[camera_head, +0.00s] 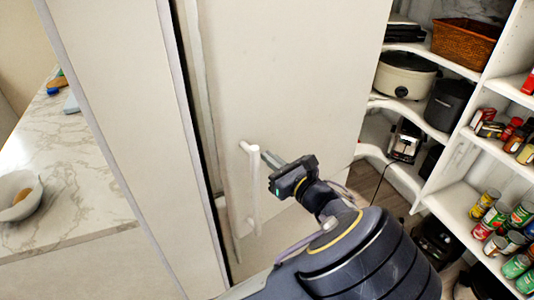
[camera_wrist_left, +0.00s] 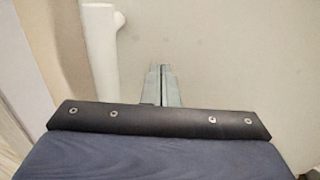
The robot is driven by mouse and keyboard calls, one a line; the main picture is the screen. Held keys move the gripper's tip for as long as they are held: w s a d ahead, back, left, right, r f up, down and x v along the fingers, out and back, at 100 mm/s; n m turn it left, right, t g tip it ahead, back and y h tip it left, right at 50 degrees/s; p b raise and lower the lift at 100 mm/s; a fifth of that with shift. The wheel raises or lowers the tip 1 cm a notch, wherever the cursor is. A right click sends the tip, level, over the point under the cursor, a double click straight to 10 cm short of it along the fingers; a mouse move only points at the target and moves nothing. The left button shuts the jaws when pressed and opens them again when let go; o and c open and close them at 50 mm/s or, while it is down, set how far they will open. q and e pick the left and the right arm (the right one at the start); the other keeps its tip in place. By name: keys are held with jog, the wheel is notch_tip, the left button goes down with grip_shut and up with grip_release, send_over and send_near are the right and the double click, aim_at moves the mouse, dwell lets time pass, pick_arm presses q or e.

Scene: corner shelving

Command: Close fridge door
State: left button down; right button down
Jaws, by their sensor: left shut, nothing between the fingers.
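The fridge door (camera_head: 310,70) is a large pale panel with a white vertical bar handle (camera_head: 251,190) near its left edge. A narrow dark gap runs along that edge, beside the tall pale panel on the left. My left gripper (camera_head: 266,157) is shut and empty, just right of the handle's upper part, pointing at the door. In the left wrist view the handle (camera_wrist_left: 100,50) stands left of my shut fingertips (camera_wrist_left: 162,70), with the door face (camera_wrist_left: 240,50) behind them. I cannot tell whether the fingertips touch the door. My right gripper is not in view.
White corner shelves (camera_head: 455,205) stand on the right with cans, jars, a slow cooker (camera_head: 405,75) and a wicker basket (camera_head: 466,42). A marble counter (camera_head: 60,170) with a white bowl (camera_head: 18,195) is on the left. Dark items lie on the floor at lower right.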

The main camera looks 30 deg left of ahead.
pick_arm(q)
jog(key=shift+x, duration=0.85)
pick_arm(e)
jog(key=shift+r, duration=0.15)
pick_arm(q)
jog(key=shift+a, duration=0.1)
